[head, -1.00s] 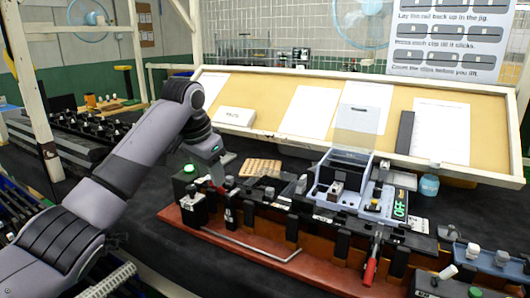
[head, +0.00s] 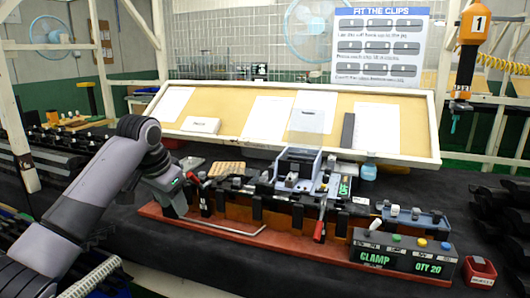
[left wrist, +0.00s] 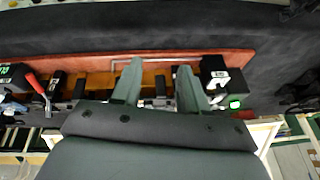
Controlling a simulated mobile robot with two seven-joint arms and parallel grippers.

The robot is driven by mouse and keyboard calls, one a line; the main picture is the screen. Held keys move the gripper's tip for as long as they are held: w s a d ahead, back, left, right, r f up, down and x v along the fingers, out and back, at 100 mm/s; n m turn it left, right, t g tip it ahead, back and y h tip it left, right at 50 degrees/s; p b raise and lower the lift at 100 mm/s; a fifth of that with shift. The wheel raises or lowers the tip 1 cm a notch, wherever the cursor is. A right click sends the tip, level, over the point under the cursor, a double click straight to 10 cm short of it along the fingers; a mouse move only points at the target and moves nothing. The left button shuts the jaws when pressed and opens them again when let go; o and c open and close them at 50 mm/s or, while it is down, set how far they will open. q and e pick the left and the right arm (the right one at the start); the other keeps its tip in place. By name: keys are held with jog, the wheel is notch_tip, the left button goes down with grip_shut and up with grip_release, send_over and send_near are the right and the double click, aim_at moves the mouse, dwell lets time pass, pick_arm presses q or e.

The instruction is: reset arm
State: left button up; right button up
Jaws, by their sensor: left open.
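My left arm comes in from the left in the head view. My left gripper (head: 174,198) is at the left end of the jig, which stands on a red base (head: 215,228). Its fingertips are hard to make out there. In the left wrist view the left gripper (left wrist: 160,66) has its two fingers spread with nothing held between them. The jig's red base (left wrist: 90,67) lies beyond the fingers, and a black box (left wrist: 213,72) with a green button is beside the right-hand finger. My right gripper is not in view.
A CLAMP panel (head: 400,256) stands at the jig's front right, with a red bin (head: 480,272) beside it. An orange tool (head: 473,28) hangs at the upper right. A tilted board (head: 385,135) stands behind. Dark mat in front of the jig is clear.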

pick_arm(q)
jog(key=s+d+f+t+h, duration=0.1)
jog(key=s+d+f, duration=0.15)
jog(key=f, duration=0.65)
jog(key=s+d+f+n+t, duration=0.1)
jog(key=s+f, duration=0.3)
jog(key=f, duration=0.6)
jog(key=s+d+f+h, duration=0.1)
jog(key=s+f, duration=0.2)
jog(key=f, duration=0.6)
jog(key=s+a+f+n+t, duration=0.1)
jog(key=s+a+f+t, duration=0.1)
jog(key=s, duration=1)
jog(key=s+a+f+n+t, duration=0.1)
jog(key=s+f, duration=0.3)
jog(key=s, duration=0.8)
jog(key=shift+a+f+n+t+y, duration=0.3)
jog(key=shift+a+f+t, duration=0.1)
jog(key=shift+a+t, duration=0.2)
